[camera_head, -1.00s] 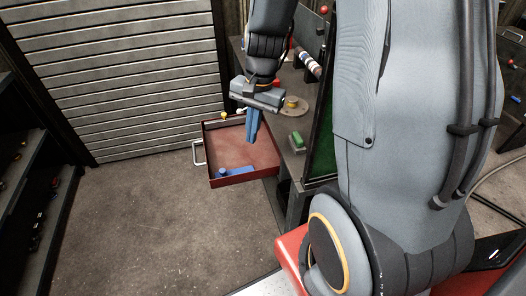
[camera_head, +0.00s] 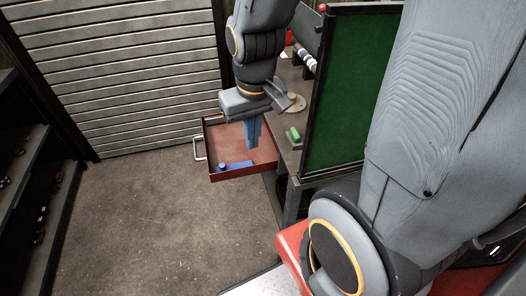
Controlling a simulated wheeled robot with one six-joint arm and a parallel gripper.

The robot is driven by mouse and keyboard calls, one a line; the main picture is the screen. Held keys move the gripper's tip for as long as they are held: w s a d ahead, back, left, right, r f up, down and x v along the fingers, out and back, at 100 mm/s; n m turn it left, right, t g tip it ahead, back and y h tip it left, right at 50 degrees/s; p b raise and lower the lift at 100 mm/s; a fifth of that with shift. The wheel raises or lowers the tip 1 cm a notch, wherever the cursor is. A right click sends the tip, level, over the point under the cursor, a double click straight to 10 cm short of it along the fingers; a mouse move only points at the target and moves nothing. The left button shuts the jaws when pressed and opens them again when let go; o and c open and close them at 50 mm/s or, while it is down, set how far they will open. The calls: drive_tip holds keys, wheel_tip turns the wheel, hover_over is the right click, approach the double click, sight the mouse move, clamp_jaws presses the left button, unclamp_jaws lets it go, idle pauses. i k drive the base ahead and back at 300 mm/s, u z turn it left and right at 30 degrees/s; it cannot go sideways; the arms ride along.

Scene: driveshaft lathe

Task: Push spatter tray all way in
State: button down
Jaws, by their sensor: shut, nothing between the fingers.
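The red spatter tray (camera_head: 222,148) sticks out from the left side of the grey lathe bench, with a pale handle (camera_head: 199,148) on its left wall. A blue object (camera_head: 236,167) lies in the tray near its front edge. My gripper (camera_head: 253,147) has blue fingers that point down, shut and empty. In the picture the fingers overlap the right part of the tray; I cannot tell whether they are above it or touching it. My wrist and forearm hide the tray's back right corner.
A green block (camera_head: 293,134) and a round tan disc (camera_head: 296,102) are on the bench (camera_head: 286,155). A green panel in a dark frame (camera_head: 344,85) stands to the right. Shelves (camera_head: 38,190) line the left. The floor (camera_head: 150,215) left of the tray is clear.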

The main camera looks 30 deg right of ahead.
sight(225, 142)
drive_tip(key=k, duration=0.2)
drive_tip(key=u, duration=0.95)
drive_tip(key=k, duration=1.1)
drive_tip(key=u, duration=0.95)
drive_tip(key=i, duration=1.25)
drive_tip(key=z, duration=1.45)
drive_tip(key=i, duration=0.65)
drive_tip(key=z, duration=0.8)
